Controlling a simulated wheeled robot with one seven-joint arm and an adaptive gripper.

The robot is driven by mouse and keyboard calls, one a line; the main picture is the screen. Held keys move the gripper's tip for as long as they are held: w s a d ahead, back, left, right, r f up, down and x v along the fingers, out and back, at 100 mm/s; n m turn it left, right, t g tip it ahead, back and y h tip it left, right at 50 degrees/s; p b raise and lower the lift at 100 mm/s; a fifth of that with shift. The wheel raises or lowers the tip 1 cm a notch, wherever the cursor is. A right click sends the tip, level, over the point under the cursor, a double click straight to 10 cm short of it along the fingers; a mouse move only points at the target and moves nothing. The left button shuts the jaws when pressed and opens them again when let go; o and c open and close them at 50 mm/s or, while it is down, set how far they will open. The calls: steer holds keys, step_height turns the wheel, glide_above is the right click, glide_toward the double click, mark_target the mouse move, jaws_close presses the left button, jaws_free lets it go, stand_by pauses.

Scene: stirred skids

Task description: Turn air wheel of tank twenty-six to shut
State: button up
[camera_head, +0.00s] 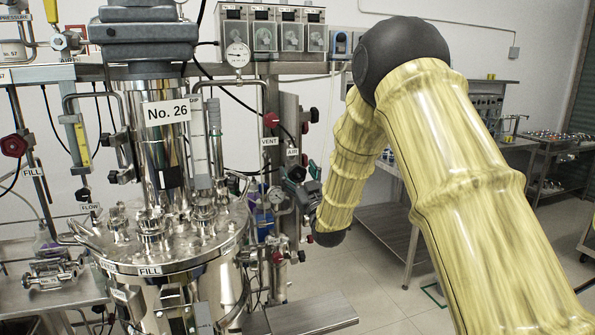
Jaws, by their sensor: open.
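Tank twenty-six (162,190) is a steel vessel at the left centre, with a "No. 26" plate (167,111) on its column. A small "AIR" label (292,152) is on the pipework to the right of the tank. Small red knobs (304,127) show just above that label. I cannot tell which wheel belongs to it. My gripper (297,186) is at the end of my yellow-sleeved arm, just below the "AIR" label. It is open, small and dark in the view. I cannot tell whether it touches a wheel, and it hides part of the pipework behind it.
A red wheel (270,120) is above the "VENT" label (269,142), and another dark red wheel (14,145) is at the far left. A gauge (238,55) stands above. A metal step (312,312) is low in front. Benches (385,222) stand behind my arm; floor shows between them.

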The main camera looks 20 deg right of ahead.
steer(key=shift+w+r, duration=0.1)
steer(key=shift+w, duration=0.05)
steer(key=c, duration=1)
steer(key=shift+c, duration=0.2)
steer(key=shift+m, duration=0.3)
